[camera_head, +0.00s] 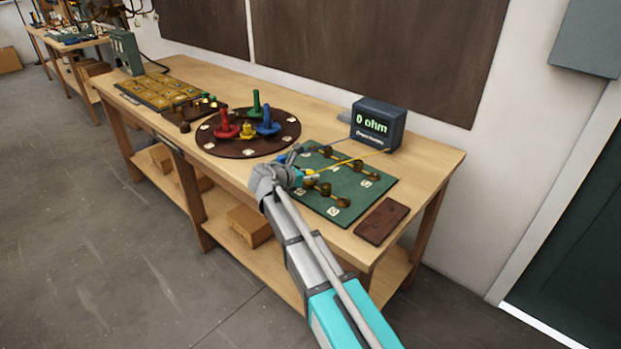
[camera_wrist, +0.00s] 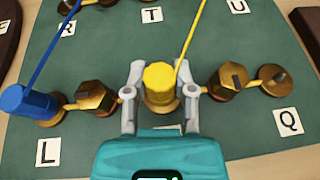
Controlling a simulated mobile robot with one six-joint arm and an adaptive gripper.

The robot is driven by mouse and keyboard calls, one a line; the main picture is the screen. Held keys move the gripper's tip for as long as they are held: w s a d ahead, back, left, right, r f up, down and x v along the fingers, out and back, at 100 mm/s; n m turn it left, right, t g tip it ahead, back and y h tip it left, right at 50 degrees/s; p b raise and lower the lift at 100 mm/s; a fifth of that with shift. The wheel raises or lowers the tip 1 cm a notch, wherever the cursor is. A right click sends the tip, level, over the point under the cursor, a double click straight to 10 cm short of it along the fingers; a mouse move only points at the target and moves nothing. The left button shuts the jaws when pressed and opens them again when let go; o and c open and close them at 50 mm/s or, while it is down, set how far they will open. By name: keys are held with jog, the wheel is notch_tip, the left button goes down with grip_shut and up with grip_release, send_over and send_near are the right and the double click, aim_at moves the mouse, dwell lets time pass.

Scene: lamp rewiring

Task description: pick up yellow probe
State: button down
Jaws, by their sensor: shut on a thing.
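The yellow probe (camera_wrist: 160,80) stands between my two fingers in the wrist view, on or just above a round brass base. Whether it touches the base is unclear. My gripper (camera_wrist: 161,93) is shut on it; in the head view my gripper (camera_head: 306,176) is at the near left part of the green board (camera_head: 385,178). A yellow wire runs from the probe to the meter (camera_head: 378,124), which reads "0 ohm". The blue probe (camera_wrist: 28,104) is at the left post above label L (camera_wrist: 47,152), with a blue wire.
Brass terminals stand close on both sides of my fingers, with one on the right (camera_wrist: 228,80) near label Q (camera_wrist: 288,121). A round dark tray (camera_head: 247,150) with coloured pegs lies left of the board. A brown block (camera_head: 382,221) lies at the right.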

jog(key=shift+r, duration=0.1)
dwell(0.3)
notch_tip(320, 180, up, 3)
jog(key=p, duration=0.3)
jog(key=s+a+r+p, duration=0.1)
jog(key=s+r+p, duration=0.8)
jog(key=s, duration=0.5)
jog(key=shift+a+r+p, duration=0.2)
jog(key=shift+r+p, duration=0.2)
jog(key=shift+p, duration=0.1)
